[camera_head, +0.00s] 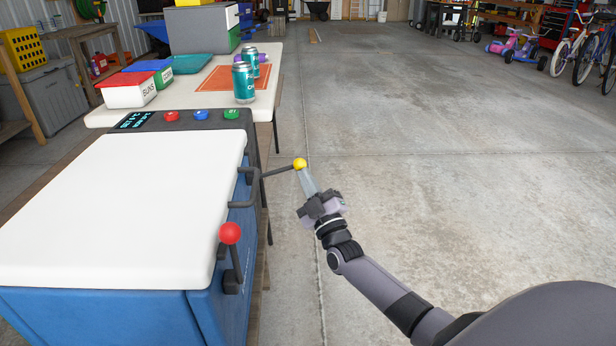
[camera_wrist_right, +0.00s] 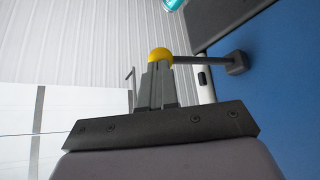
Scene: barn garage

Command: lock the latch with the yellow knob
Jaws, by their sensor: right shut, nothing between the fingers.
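The yellow knob (camera_head: 300,163) sits on the end of a dark rod that sticks out sideways from the front of a blue chest (camera_head: 225,300) with a white lid. It also shows in the wrist view (camera_wrist_right: 160,54), its rod running right to a bracket (camera_wrist_right: 237,62) on the blue face. My right gripper (camera_head: 305,174) is shut and empty, its fingertips right at the knob. In the wrist view the fingers (camera_wrist_right: 158,66) partly cover the knob; contact cannot be told. My left gripper is not in view.
A second latch with a red knob (camera_head: 230,233) stands upright nearer on the chest, and a dark handle (camera_head: 243,203) lies between the two. A table behind (camera_head: 190,103) holds cans (camera_head: 243,82) and bins (camera_head: 131,91).

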